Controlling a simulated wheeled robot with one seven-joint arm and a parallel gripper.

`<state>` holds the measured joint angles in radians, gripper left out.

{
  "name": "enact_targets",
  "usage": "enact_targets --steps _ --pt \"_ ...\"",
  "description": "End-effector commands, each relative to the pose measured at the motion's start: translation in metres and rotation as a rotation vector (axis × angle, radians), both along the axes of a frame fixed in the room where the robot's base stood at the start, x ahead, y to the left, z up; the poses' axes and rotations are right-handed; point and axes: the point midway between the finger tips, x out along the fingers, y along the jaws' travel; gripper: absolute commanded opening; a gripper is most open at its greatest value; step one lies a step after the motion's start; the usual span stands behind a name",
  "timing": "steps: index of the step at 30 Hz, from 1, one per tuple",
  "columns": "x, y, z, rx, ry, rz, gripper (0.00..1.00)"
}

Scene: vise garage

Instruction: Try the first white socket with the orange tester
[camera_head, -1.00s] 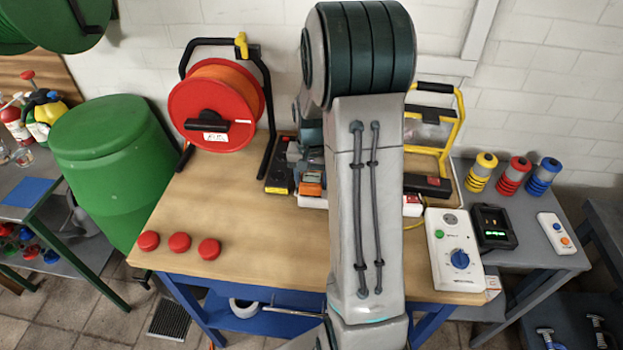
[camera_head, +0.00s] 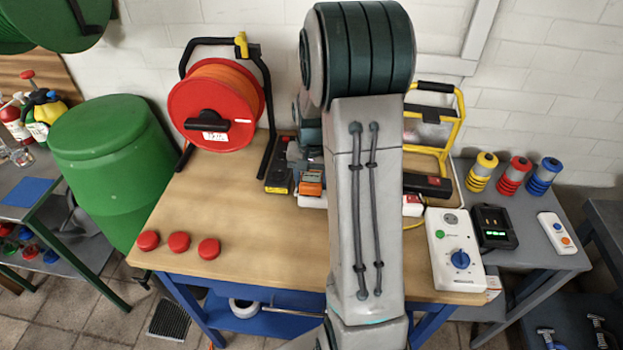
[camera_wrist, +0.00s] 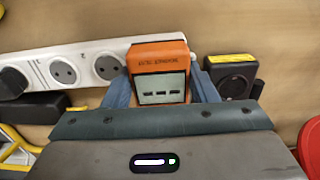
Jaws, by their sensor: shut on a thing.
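The orange tester (camera_wrist: 157,52) has a pale front panel with small dark windows. It is in the middle of the wrist view, and its orange body also shows in the head view (camera_head: 311,188). My gripper (camera_wrist: 160,90) is shut on it, one blue finger at each side. The white socket strip (camera_wrist: 84,48) runs behind and left of the tester, which covers its right part. Two bare round sockets (camera_wrist: 63,72) (camera_wrist: 108,67) show to the left. The socket behind the tester is hidden, and I cannot tell whether the tester's pins are in it.
A black plug (camera_wrist: 12,82) fills the strip's left end. A black box with a yellow label (camera_wrist: 232,74) stands close right of the tester. The red cable reel (camera_head: 215,105) is to the left. Three red caps (camera_head: 179,242) lie on the bench; its front middle is clear.

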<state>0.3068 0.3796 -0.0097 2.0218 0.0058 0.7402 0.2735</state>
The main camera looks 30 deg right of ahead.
Motion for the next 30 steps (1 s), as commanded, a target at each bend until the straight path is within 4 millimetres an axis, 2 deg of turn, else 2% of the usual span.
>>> enact_targets --steps 26,27,29,30 --pt "0.0 0.0 -0.013 0.0 0.0 0.0 0.32" --pt "0.0 0.0 -0.012 0.0 0.0 0.0 0.64" --pt "0.0 0.0 -0.012 0.0 0.0 0.0 0.78" --pt "0.0 0.0 -0.012 0.0 0.0 0.0 0.78"
